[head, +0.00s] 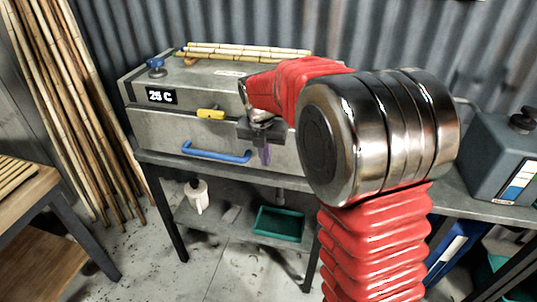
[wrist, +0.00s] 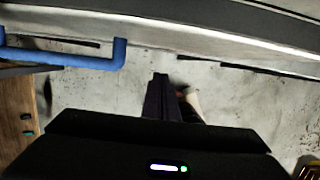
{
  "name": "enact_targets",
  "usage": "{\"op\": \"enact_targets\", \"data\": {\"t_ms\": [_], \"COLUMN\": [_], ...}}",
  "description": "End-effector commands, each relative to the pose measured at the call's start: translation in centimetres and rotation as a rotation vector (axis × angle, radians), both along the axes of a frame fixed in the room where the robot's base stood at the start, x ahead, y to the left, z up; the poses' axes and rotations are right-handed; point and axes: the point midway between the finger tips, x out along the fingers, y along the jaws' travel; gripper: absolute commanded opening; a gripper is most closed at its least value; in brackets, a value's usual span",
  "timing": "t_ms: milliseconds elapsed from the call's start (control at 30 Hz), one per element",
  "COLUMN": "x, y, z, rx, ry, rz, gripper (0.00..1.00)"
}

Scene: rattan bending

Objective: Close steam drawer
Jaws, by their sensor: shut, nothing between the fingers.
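The steam drawer (head: 170,130) is the grey metal front low on the steam box (head: 205,85). It carries a blue bar handle (head: 217,152). I cannot tell whether the drawer stands a little out or flush. The handle also shows at the upper left of the wrist view (wrist: 60,58). My gripper (head: 264,155) is shut and empty, pointing down in front of the drawer, just right of the handle. Its closed fingers show in the wrist view (wrist: 160,92), apart from the handle. My arm hides the right part of the drawer front.
A yellow latch (head: 210,114) and a 25 C display (head: 161,96) are on the box, with a blue knob (head: 156,66) and rattan poles (head: 245,50) on top. A grey unit (head: 497,155) stands right. A wooden table (head: 25,195) is left. A green tray (head: 280,224) lies below.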

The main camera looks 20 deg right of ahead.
Motion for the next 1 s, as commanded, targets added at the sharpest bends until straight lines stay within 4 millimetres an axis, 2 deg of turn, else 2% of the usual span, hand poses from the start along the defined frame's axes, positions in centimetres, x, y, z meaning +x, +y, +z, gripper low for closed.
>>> {"op": "enact_targets", "data": {"t_ms": [33,300,500,667,1000], "x": [0.0,-1.1,-1.7,-1.9,-1.9], "y": [0.0,0.6,1.0,1.1,1.1], "z": [1.3,5.8,8.3,8.9,8.9], "rx": [0.001,0.002,0.002,0.002,0.003], "ry": [-0.010,-0.006,-0.003,-0.001,-0.002], "rz": [-0.002,-0.002,-0.001,-0.001,-0.006], "gripper": [0.00,0.00,0.00,0.00,0.00]}}
